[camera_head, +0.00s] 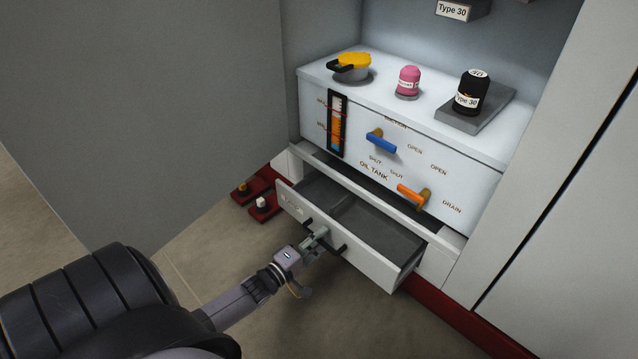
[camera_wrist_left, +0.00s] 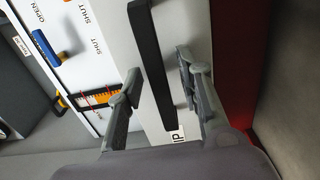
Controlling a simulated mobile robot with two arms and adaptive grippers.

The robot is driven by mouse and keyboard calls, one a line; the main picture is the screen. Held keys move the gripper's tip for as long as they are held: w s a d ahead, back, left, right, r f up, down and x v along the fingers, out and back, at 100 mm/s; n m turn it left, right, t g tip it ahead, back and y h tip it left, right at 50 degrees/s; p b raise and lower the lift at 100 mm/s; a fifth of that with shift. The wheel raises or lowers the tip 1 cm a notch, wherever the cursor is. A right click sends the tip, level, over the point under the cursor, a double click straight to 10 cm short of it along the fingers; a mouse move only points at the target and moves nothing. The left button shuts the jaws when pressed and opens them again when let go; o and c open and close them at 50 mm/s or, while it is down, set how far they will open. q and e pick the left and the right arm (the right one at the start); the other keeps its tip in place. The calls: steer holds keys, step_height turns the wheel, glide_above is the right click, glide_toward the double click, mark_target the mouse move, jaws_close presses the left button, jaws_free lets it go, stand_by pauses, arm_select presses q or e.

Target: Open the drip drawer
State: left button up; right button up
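The drip drawer (camera_head: 365,262) is a white-fronted drawer with a grey inside, pulled out of the cabinet below the oil tank. Its inside looks empty apart from a divider. Its black bar handle (camera_wrist_left: 155,70) crosses the left wrist view. My left gripper (camera_head: 318,240) is at the handle, in front of the drawer. In the left wrist view my left gripper (camera_wrist_left: 158,92) is open, one finger on each side of the handle, with gaps showing between fingers and bar. My right gripper is not in view.
The white oil tank (camera_head: 330,168) with a blue lever (camera_head: 381,142) and an orange lever (camera_head: 412,195) stands above the drawer. A grey door panel (camera_head: 150,110) is at the left. Red base parts (camera_head: 265,208) lie left of the drawer. Floor in front is clear.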

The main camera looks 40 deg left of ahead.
arm_select(q)
steer(key=s, duration=1.2)
steer(key=shift+a, duration=0.45)
